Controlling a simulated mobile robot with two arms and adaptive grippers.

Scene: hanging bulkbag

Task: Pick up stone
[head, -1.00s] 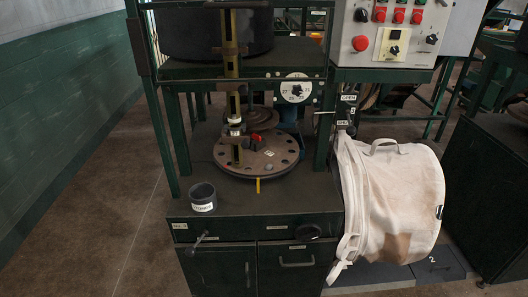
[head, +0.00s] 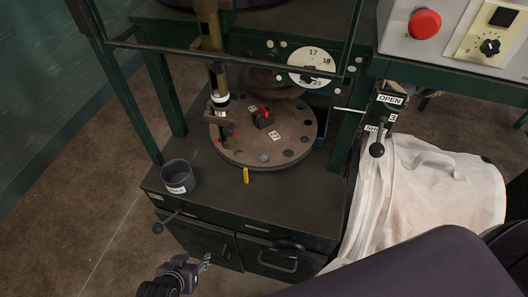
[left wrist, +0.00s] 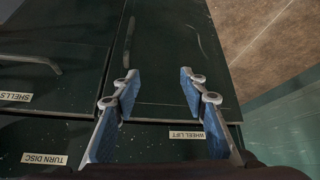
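A small grey rounded piece (head: 264,157), possibly the stone, lies at the front of the round brown disc (head: 235,151); it is too small to be sure. The disc has several dark holes near its rim. A dark grey cup (head: 178,177) with a white label stands left of the disc. My left gripper (head: 206,262) is low, in front of the bench and below the disc. In the left wrist view, its blue-padded fingers (left wrist: 160,92) are apart and empty, facing the cabinet fronts. My right gripper is not in view.
A post (head: 213,75) rises over the disc's left side. A black block with a red part (head: 263,117) sits on the disc. A lever knob (head: 158,228) sticks out at the bench front. A white bag (head: 420,190) hangs on the right. The bench top's front is mostly clear.

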